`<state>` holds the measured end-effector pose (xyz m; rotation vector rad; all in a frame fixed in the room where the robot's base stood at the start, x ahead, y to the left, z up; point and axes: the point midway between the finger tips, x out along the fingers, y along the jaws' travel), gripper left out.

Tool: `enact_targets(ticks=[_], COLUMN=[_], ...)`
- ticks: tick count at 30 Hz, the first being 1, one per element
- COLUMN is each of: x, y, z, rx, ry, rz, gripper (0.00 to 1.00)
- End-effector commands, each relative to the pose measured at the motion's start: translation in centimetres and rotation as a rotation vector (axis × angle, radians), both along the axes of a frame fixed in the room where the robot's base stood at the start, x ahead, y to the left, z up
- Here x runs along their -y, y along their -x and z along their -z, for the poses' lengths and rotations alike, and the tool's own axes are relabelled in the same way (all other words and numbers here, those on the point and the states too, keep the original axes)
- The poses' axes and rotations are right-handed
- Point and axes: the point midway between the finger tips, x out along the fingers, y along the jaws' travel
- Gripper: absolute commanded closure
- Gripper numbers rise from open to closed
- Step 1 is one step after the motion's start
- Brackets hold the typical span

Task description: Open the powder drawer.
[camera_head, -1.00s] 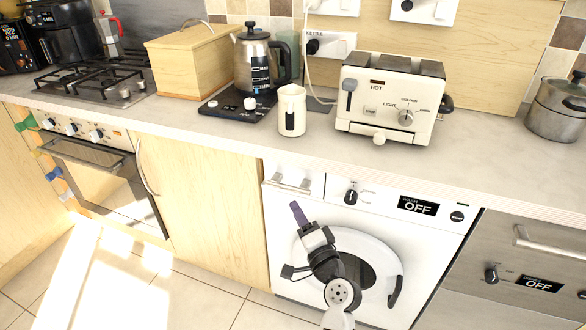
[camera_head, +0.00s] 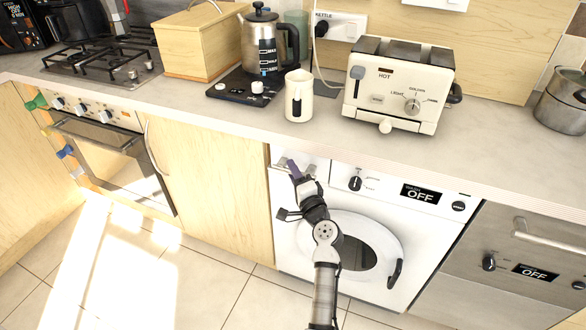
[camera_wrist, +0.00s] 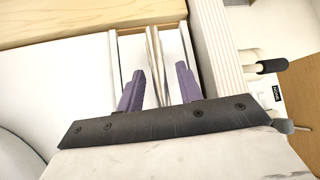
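The powder drawer (camera_head: 318,166) is the white panel at the upper left of the washing machine (camera_head: 360,225), and looks closed. Its metal bar handle (camera_head: 279,162) is partly hidden by my gripper (camera_head: 291,166) in the head view. In the wrist view, my gripper (camera_wrist: 160,68) has its two purple fingers apart, with the handle bar (camera_wrist: 156,55) between them. A gap shows on both sides of the bar, so the fingers do not grip it. The drawer front (camera_wrist: 172,40) lies beyond the fingertips.
The worktop (camera_head: 225,115) overhangs just above the drawer. A wooden cupboard door (camera_head: 205,190) is left of the machine. The machine's knob (camera_head: 355,183) and round door (camera_head: 385,240) are right of and below the drawer. A mug (camera_head: 298,95) and a toaster (camera_head: 395,85) stand above.

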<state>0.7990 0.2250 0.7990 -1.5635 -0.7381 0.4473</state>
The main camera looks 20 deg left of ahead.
Motion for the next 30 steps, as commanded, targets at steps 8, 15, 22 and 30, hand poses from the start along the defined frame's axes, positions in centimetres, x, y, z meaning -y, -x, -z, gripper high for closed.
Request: enact_targets(ticks=[8, 15, 22, 30], x=[-0.52, -0.49, -0.47, -0.47], y=[-0.54, -0.51, -0.51, -0.19], z=[-0.07, -0.08, -0.09, -0.07], rx=[0.000, 0.001, 0.001, 0.000], ry=[0.000, 0.001, 0.001, 0.000], rz=[0.001, 0.001, 0.001, 0.001], gripper=[0.64, 0.80, 1.00, 1.00])
